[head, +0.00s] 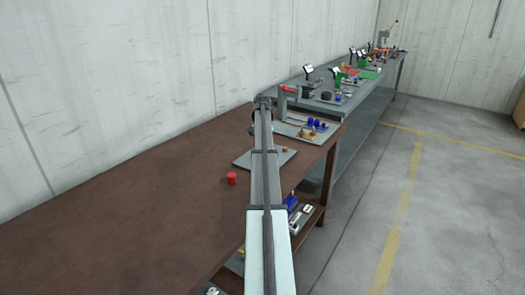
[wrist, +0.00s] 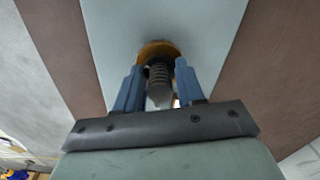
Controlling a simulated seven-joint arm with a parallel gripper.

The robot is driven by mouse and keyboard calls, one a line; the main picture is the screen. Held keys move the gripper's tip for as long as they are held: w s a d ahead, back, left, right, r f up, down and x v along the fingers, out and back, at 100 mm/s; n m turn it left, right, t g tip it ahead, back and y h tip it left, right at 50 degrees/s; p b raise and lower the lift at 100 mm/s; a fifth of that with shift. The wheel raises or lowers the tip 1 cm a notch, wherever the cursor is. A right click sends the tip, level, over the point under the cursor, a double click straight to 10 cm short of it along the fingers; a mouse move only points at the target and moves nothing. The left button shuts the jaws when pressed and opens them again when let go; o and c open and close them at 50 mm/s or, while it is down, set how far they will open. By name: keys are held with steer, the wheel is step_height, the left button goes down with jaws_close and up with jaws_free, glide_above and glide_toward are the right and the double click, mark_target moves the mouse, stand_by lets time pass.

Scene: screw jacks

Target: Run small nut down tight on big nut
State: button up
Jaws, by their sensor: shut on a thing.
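In the wrist view, a dark threaded screw (wrist: 160,76) points up toward the camera between the two blue fingers of my gripper (wrist: 160,68). A round orange-brown nut part (wrist: 157,48) surrounds the screw at the fingertips. The fingers are shut on a nut there, on opposite sides of the screw. I cannot separate the small nut from the big nut, or see whether they touch. A pale plate (wrist: 110,25) lies below. In the head view, my arm hides the screw and nuts, and the fingertips do not show.
A red cylinder (head: 231,178) stands on the brown table (head: 130,210), left of my arm. A grey plate (head: 248,158) with small brown pieces (head: 288,149) lies under my arm. Another plate bears blue parts (head: 316,123). A grey bench (head: 360,105) continues behind. The table's left is clear.

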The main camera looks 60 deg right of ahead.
steer(key=o, duration=0.7)
steer(key=shift+c, duration=0.2)
steer(key=shift+r, duration=3.55)
steer(key=shift+s+f+m, duration=0.1)
steer(key=shift+m, duration=0.2)
